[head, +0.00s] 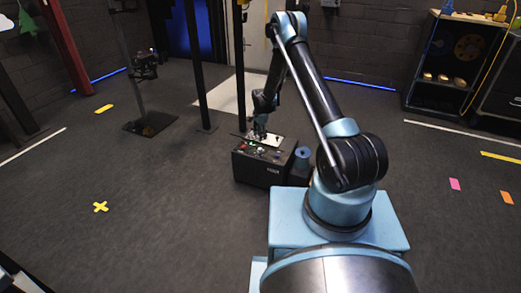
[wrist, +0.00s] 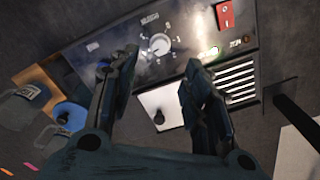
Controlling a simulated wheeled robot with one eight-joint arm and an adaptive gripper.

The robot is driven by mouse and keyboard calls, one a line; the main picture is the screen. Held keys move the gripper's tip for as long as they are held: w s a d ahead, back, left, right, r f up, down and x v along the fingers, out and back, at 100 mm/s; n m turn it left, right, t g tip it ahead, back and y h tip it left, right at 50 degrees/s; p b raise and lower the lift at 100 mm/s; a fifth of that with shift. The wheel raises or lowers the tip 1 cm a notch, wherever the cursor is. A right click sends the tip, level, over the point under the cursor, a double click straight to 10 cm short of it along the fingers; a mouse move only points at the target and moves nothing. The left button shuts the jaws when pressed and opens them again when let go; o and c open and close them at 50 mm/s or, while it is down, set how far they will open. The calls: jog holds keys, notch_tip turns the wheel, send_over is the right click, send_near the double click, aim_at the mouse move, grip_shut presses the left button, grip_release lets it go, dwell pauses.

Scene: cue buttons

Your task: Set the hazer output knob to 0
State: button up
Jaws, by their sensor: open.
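The hazer (head: 262,168) is a dark box on the floor in the middle of the head view. In the wrist view its dark panel (wrist: 105,62) carries a pale round knob (wrist: 160,44) with white scale marks around it. Which mark the knob points at is too small to tell. My gripper (wrist: 160,66) is open and empty, its two fingers apart on either side below the knob in the picture. No contact with the knob shows. In the head view my gripper (head: 259,132) is over the top of the box.
A white plate (wrist: 178,104) lies below the knob. A blue round item (wrist: 68,115) is at left. Open floor (head: 150,210) lies left of the box.

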aim_at(260, 149)
notch_tip(260, 149, down, 10)
dwell(0.5)
